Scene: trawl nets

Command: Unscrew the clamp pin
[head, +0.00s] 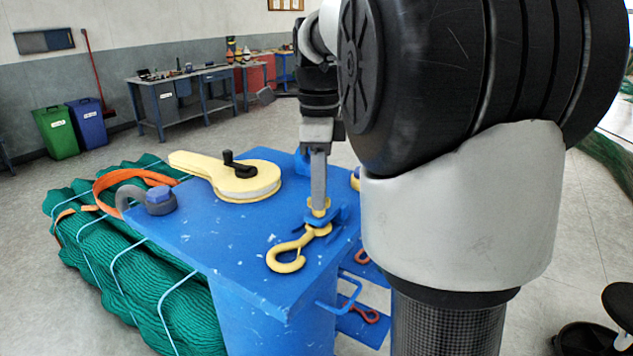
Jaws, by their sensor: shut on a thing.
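My gripper (319,203) points straight down over the blue tabletop. It is shut on the clamp pin, at a small yellow piece that shows around the fingertips; the fingers hide most of the pin. A small blue clamp (343,217) sits around and beside the fingertips on the tabletop. A yellow hook (287,264) lies just in front and to the left, its shank end reaching towards the clamp. How far the pin is threaded cannot be seen.
Green netting (140,290) with an orange strap lies along the left. Reddish hardware (365,312) sits on lower shelves. My arm hides the right side.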

